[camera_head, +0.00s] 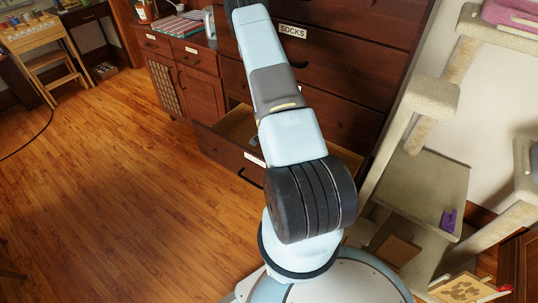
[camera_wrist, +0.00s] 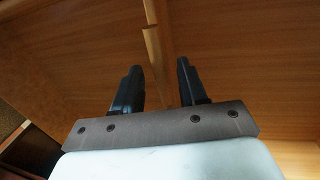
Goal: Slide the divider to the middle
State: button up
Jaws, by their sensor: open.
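The open drawer (camera_head: 222,148) is pulled out low on the dark wooden chest in the head view. In the wrist view its brown wooden floor (camera_wrist: 235,50) fills most of the picture. A narrow, pale wooden divider (camera_wrist: 151,38) crosses it from the top edge down towards my gripper (camera_wrist: 160,66). The two black fingers are open and apart, and the divider lines up with the gap between them. I cannot tell whether either finger touches it. In the head view my arm covers part of the drawer, and I cannot make out the divider.
A cabinet (camera_head: 188,85) stands to the left. A carpeted cat tree (camera_head: 425,185) stands close on the right, with a purple item (camera_head: 448,220) on it. The wooden floor (camera_head: 120,190) at left is clear.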

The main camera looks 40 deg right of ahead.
jog(key=shift+w+r, duration=0.1)
jog(key=shift+r, duration=0.05)
notch_tip(320, 180, up, 13)
jog(key=w, duration=0.2)
jog(key=shift+w+a, duration=0.2)
jog(key=shift+a, duration=0.25)
jog(key=shift+r, duration=0.1)
jog(key=s+a+r+n+t, duration=0.15)
jog(key=a+r, duration=0.35)
jog(key=r, duration=0.6)
jog(key=a+r+n+t, duration=0.1)
jog(key=a+r+n, duration=0.25)
jog(key=r, duration=0.75)
jog(key=s+a+r+n+t, duration=0.1)
jog(key=a+r, duration=0.5)
jog(key=r, duration=0.6)
jog(key=s+a+r+n+t, duration=0.2)
jog(key=s+a+r+n, duration=0.2)
jog(key=s+r, duration=0.4)
jog(key=s+a+r+n+t, duration=0.2)
jog(key=s+a+r+n, duration=0.2)
jog(key=s, duration=1.2)
jog(key=a+r, duration=0.3)
jog(key=r, duration=0.1)
jog(key=shift+s+a+r+y, duration=0.15)
jog(key=shift+r+y, duration=0.1)
jog(key=shift+y, duration=0.15)
